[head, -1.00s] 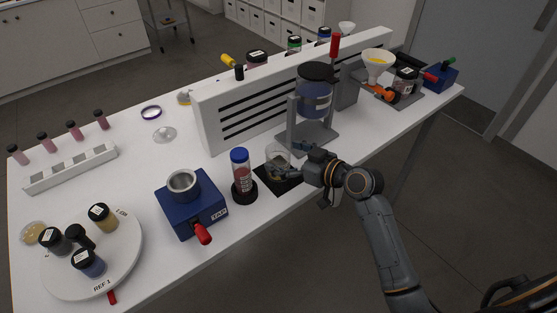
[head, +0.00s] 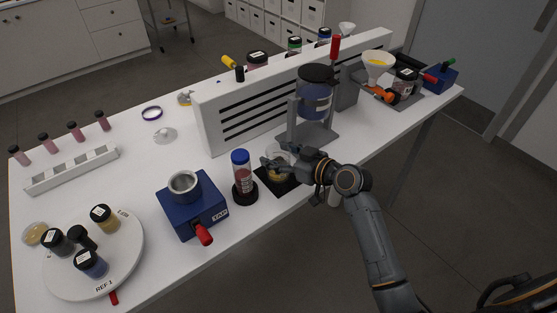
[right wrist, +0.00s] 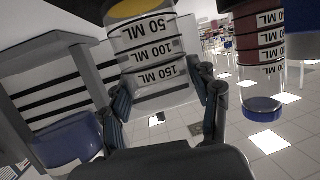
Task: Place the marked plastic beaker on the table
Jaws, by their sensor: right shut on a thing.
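The marked plastic beaker (head: 278,176) is clear, with some yellow material at its base. In the right wrist view it (right wrist: 150,48) appears upside down, with 50, 100 and 150 ML marks. My right gripper (head: 282,160) reaches in from the right, and its two fingers are shut around the beaker's sides. The beaker is over the black mat (head: 291,186) near the table's front edge; I cannot tell whether its base touches it. The white table (head: 130,200) spreads to the left. My left gripper is not in view.
A red-filled tube with a blue cap (head: 242,174) stands just left of the beaker. A blue TAP device (head: 207,213) is further left. A stand with a blue jar (head: 315,95) and a slotted white panel (head: 228,115) are behind. The table's left middle has free room.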

